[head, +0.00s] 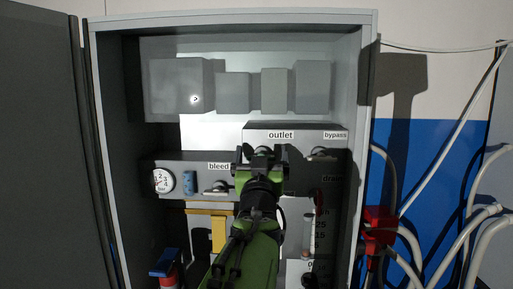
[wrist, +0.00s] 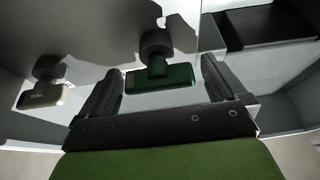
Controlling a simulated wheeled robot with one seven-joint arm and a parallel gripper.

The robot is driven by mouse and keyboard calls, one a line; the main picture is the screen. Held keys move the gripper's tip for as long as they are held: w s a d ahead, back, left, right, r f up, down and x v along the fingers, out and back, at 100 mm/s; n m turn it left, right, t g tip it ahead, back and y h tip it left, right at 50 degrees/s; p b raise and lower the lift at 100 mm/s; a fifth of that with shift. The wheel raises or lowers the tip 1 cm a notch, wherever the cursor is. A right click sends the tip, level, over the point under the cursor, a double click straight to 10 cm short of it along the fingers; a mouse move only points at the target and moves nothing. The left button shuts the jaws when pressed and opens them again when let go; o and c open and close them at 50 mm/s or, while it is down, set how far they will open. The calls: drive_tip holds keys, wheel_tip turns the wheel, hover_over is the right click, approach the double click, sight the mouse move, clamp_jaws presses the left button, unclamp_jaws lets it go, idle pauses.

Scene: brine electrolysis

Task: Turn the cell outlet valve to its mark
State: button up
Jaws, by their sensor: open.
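The outlet valve sits under the "outlet" label on the panel inside the open cabinet. In the wrist view, a valve with a green bar handle (wrist: 160,77) on a dark stem lies between the fingers of my gripper (wrist: 159,80). The handle lies nearly level across the gap, and I see room beside it on both sides. In the head view my gripper (head: 262,155) is just below the "outlet" label and hides most of the valve there. My gripper is open. A small pale spot shows on the panel beyond the stem; I cannot tell whether it is the mark.
The bypass valve (head: 322,154) is to the right and the bleed valve (head: 217,187) lower left. A pressure gauge (head: 163,181) is at the left. A cabinet door (head: 45,150) stands open.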

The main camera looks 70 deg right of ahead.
drive_tip(key=shift+f, duration=0.15)
drive_tip(key=shift+c, duration=0.2)
drive_tip(key=c, duration=1)
